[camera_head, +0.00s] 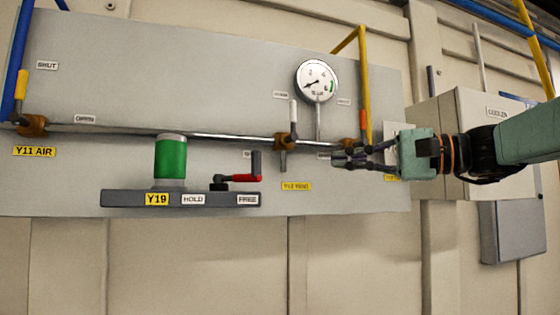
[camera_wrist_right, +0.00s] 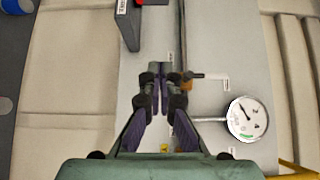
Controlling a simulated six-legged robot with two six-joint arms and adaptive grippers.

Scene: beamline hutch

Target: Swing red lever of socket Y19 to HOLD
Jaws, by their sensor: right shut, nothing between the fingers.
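The socket Y19 is a dark grey shelf (camera_head: 180,199) on the panel, with a yellow Y19 label, a HOLD label in the middle and a FREE label at its right end. A green cylinder (camera_head: 171,158) stands upright in it. My left gripper is not in view.
A pipe (camera_head: 220,136) with valves runs across the panel above the lever. A round gauge (camera_head: 317,82) and a yellow pipe (camera_head: 363,65) are near my right gripper. A grey cabinet (camera_head: 450,110) stands behind my right arm. Space below the shelf is clear.

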